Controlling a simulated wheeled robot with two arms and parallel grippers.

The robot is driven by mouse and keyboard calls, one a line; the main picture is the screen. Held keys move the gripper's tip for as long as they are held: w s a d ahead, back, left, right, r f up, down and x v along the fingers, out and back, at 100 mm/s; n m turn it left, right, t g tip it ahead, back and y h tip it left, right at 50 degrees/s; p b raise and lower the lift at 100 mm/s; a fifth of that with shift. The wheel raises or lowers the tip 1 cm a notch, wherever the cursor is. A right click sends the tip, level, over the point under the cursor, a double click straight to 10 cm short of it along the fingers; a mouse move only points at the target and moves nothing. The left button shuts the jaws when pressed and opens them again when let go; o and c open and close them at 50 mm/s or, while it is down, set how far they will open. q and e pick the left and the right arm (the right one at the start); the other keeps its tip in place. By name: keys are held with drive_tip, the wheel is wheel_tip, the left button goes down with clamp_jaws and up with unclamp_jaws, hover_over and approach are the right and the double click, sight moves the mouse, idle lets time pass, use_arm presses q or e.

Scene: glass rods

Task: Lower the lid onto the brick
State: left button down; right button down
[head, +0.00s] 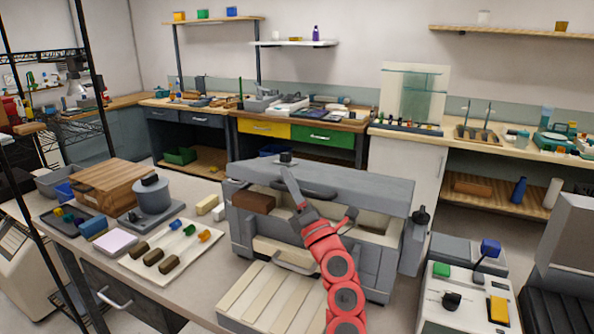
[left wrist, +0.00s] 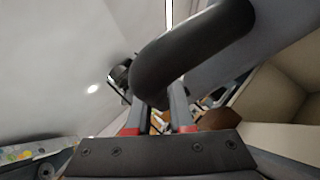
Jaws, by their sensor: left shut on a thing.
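The grey lid (head: 370,190) of the box-shaped kiln (head: 320,265) is raised at a tilt, leaving a gap at the front that shows the cream lining. A brown brick (head: 253,201) lies at the left end of this gap, under the lid; whether it touches the lid is unclear. My left gripper (head: 303,192) is at the lid's dark handle and shut on it. In the left wrist view the curved black handle (left wrist: 190,52) crosses in front of the fingers (left wrist: 158,118), and the brown brick (left wrist: 222,119) shows to their right. My right gripper is out of view.
A slatted cream surface (head: 265,300) lies before the kiln. To the left, a pale board (head: 172,250) carries dark and coloured pieces, near a wooden box (head: 112,187) and grey pot (head: 152,194). A control box (head: 465,300) stands at right.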

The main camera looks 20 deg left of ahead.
use_arm(q)
drive_tip(key=shift+s+a+f+b, duration=0.1)
drive_tip(key=shift+s+f+b, duration=0.15)
drive_tip(key=shift+f, duration=0.4)
drive_tip(key=shift+s+d+f+b, duration=0.1)
drive_tip(key=shift+s+f+b, duration=0.15)
drive_tip(key=shift+f, duration=0.35)
drive_tip(key=shift+s+a+f+b, duration=0.1)
drive_tip(key=shift+s+f+b, duration=0.15)
drive_tip(key=shift+f, duration=0.4)
drive_tip(key=c, duration=1.1)
unclamp_jaws()
drive_tip(key=shift+s+r, duration=0.1)
drive_tip(key=o, duration=0.3)
drive_tip(key=shift+s+r, duration=0.15)
drive_tip(key=shift+s, duration=0.15)
drive_tip(key=shift+w, duration=0.1)
drive_tip(key=shift+w, duration=0.1)
drive_tip(key=b+v, duration=0.3)
drive_tip(key=v, duration=1.4)
drive_tip(key=shift+d, duration=0.3)
